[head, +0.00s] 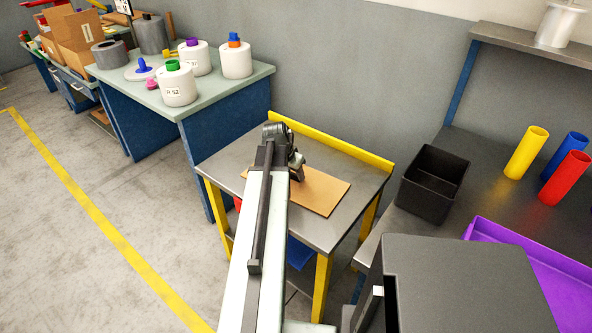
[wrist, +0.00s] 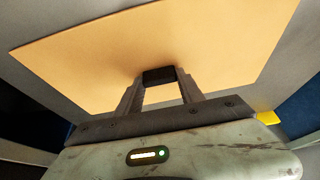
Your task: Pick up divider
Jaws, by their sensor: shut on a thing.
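The divider is a flat tan cardboard sheet (head: 318,191) on the small grey metal table. In the wrist view the divider (wrist: 215,45) fills most of the upper picture, with grey surface around it. My gripper (head: 298,175) is over the divider's left part, which my arm partly covers. In the wrist view my gripper's fingers (wrist: 159,77) come together at a dark tip against the sheet and are shut on it. The exact contact is hidden by the fingertips. I cannot tell whether the sheet is clear of the table.
The small table (head: 325,236) has a yellow back rail (head: 330,143). A black bin (head: 433,183), colored tubes (head: 525,153) and a purple tray (head: 530,262) are on the right bench. White bobbins (head: 178,85) stand on the left bench. Open floor lies to the left.

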